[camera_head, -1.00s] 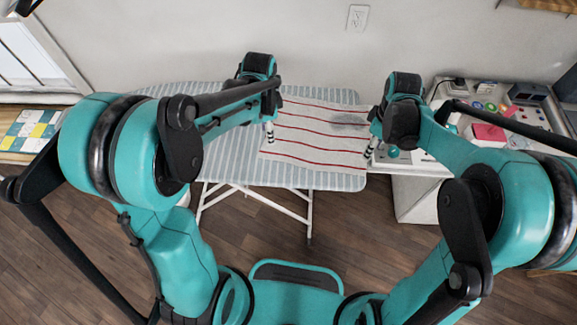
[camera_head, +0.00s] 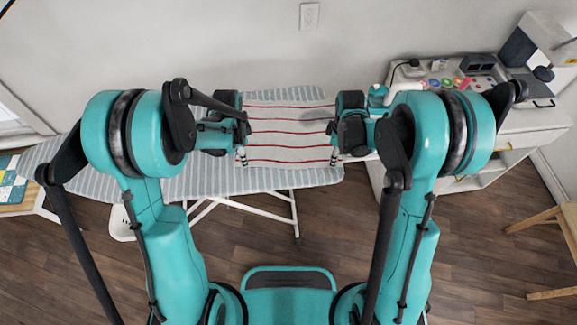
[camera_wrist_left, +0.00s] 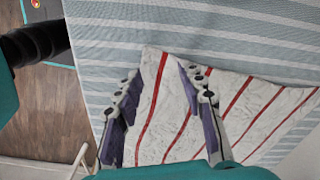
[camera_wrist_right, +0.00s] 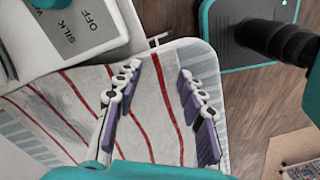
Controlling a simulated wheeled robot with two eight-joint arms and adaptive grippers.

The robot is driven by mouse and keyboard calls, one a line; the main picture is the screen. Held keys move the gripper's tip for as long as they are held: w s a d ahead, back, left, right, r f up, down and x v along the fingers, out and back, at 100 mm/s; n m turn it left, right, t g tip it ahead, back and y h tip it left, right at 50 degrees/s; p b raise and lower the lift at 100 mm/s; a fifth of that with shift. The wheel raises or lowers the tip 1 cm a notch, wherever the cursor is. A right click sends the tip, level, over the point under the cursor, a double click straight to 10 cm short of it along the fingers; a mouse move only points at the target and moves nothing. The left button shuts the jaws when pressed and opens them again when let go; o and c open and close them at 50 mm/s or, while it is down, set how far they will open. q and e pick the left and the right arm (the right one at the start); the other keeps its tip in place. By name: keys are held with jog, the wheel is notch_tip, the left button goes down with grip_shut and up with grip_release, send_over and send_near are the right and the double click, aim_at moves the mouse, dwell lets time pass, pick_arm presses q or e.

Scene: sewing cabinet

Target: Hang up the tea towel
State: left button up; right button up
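The tea towel (camera_head: 285,135), white with red stripes, lies spread on the ironing board (camera_head: 200,181). A grey smudge or shadow shows near its back right. My left gripper (camera_head: 242,157) is at its front left corner, which also shows in the left wrist view (camera_wrist_left: 165,85). My right gripper (camera_head: 335,157) is at its right edge, near the front. In the left wrist view my left gripper (camera_wrist_left: 155,80) has its fingers apart, with towel between them. In the right wrist view my right gripper (camera_wrist_right: 158,72) is also apart over the towel (camera_wrist_right: 155,120). Contact cannot be told.
A white cabinet (camera_head: 510,128) with small items and a sewing machine (camera_head: 535,45) stands at the right. A wooden stool (camera_head: 540,225) is at the far right. A wall outlet (camera_head: 309,15) is behind the board. The wooden floor in front shows room.

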pick_arm(q)
jog(key=shift+f, duration=0.25)
pick_arm(e)
jog(key=shift+f, duration=0.25)
jog(key=shift+r, duration=0.1)
pick_arm(q)
jog(key=c, duration=0.5)
pick_arm(e)
jog(key=c, duration=0.5)
pick_arm(q)
jog(key=shift+f, duration=0.15)
grip_shut()
pick_arm(e)
grip_shut()
jog(key=shift+s, duration=0.1)
